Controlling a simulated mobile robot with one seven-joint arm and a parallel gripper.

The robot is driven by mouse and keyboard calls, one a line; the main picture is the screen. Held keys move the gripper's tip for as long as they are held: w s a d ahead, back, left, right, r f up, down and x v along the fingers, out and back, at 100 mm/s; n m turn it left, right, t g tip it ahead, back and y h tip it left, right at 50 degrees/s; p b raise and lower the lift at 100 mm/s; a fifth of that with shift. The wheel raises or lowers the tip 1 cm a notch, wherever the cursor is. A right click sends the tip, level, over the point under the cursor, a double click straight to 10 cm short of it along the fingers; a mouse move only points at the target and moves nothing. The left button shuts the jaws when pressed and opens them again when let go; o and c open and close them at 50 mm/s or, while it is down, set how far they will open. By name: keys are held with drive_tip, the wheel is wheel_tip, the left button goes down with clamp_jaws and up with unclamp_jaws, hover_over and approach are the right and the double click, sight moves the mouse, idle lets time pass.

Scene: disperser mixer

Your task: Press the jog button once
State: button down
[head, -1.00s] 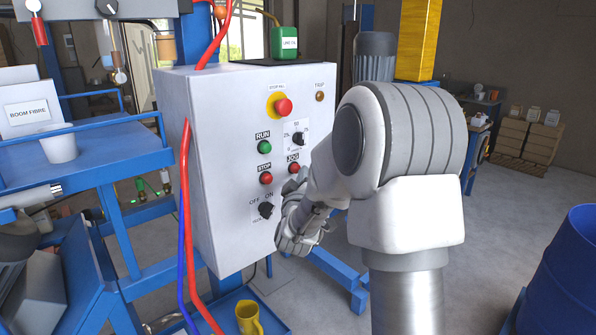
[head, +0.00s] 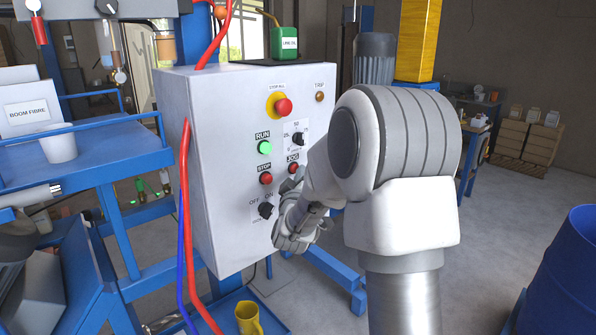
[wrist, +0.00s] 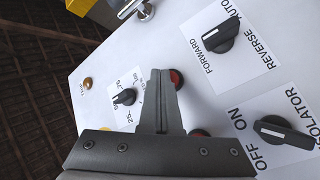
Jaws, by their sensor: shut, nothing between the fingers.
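The red jog button (head: 294,168) is on the white control panel, under the JOG label and right of the green RUN button (head: 264,148), which glows bright. In the wrist view a red button (wrist: 177,78), apparently jog, is partly hidden behind the fingertips. My gripper (wrist: 160,73) is shut and empty, its tips at that button. I cannot tell whether they touch or press it. In the head view my wrist and hand are just below and right of the jog button, and the fingers are hard to make out.
Nearby are the red STOP button (head: 265,179), the OFF/ON isolator knob (head: 265,210), the speed dial (head: 298,139) and the red emergency stop (head: 283,107) on yellow. The wrist view also shows a forward/reverse knob (wrist: 221,37). Red and blue hoses (head: 185,220) run along the panel's left edge.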

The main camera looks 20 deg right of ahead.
drive_tip(key=shift+s+d+b, duration=0.3)
drive_tip(key=shift+s+b, duration=0.2)
drive_tip(key=shift+s, duration=0.35)
drive_tip(key=s, duration=0.1)
drive_tip(key=s+d+b, duration=0.1)
drive_tip(key=s, duration=0.1)
drive_tip(key=s+b, duration=0.1)
drive_tip(key=shift+s+d, duration=0.35)
drive_tip(key=shift+a, duration=0.1)
idle(0.5)
